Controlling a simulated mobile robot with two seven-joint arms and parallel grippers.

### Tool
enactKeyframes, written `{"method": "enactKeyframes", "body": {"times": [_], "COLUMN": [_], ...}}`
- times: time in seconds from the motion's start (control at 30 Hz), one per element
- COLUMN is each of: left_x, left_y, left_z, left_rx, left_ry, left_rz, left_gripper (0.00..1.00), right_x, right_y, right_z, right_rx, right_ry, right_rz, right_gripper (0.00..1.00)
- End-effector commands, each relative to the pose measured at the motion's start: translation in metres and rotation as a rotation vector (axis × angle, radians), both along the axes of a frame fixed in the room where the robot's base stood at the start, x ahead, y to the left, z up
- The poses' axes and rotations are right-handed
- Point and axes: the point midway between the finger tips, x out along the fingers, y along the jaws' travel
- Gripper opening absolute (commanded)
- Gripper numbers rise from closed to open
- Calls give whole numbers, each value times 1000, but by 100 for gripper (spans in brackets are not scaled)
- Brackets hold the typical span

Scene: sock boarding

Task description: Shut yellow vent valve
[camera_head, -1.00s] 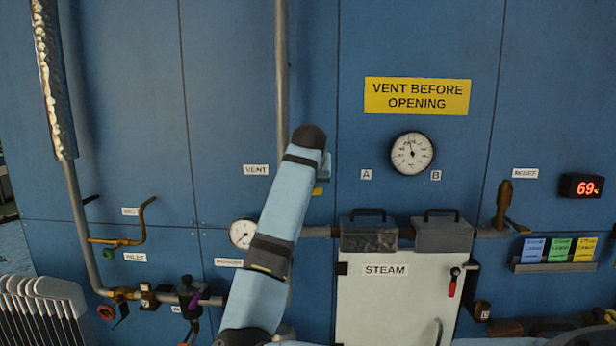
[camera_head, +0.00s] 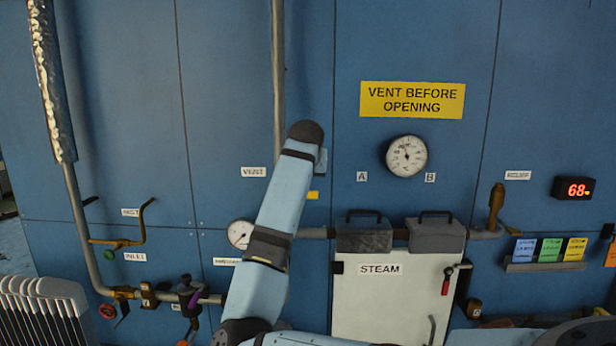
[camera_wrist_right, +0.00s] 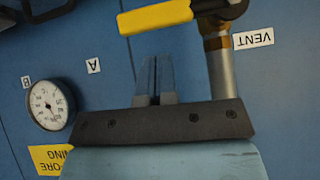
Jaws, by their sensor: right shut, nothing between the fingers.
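The yellow vent valve handle (camera_wrist_right: 156,17) runs across the top of the right wrist view, roughly crosswise to its pipe (camera_wrist_right: 222,78). Its dark end sits on a brass fitting (camera_wrist_right: 216,42) beside the VENT label (camera_wrist_right: 253,39). My right gripper (camera_wrist_right: 154,62) is shut and empty, its fingertips just below the yellow grip in the picture; I cannot tell whether they touch. In the head view only a small yellow piece of the handle (camera_head: 313,195) shows beside my arm, which hides the valve and the gripper. My left gripper is not in view.
A vertical pipe (camera_head: 278,80) runs down the blue wall behind my arm. A dial gauge (camera_head: 406,156), a white STEAM door (camera_head: 380,300) and two dark blocks with handles (camera_head: 364,237) are to the right. Pipework with a purple-handled valve (camera_head: 194,298) is at lower left.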

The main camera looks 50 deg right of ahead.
Motion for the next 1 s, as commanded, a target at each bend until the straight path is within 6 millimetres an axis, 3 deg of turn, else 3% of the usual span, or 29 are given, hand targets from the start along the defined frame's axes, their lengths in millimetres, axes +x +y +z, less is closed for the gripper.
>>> {"method": "enactKeyframes", "body": {"times": [0.03,0.07,0.1,0.2,0.5,1.0], "left_x": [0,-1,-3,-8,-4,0], "left_y": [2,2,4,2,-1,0], "left_z": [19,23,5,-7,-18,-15], "left_rx": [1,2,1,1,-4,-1], "left_ry": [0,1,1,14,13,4], "left_rz": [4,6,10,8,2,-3], "left_gripper": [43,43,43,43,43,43], "right_x": [3,6,0,-13,-37,-42], "right_y": [-1,-2,5,18,46,52], "right_z": [19,24,19,36,74,82], "right_rx": [-1,0,-2,-2,-1,-1], "right_ry": [0,1,-5,-7,-3,-1], "right_rz": [1,1,0,-1,0,0], "right_gripper": [0,0,0,0,0,0]}}
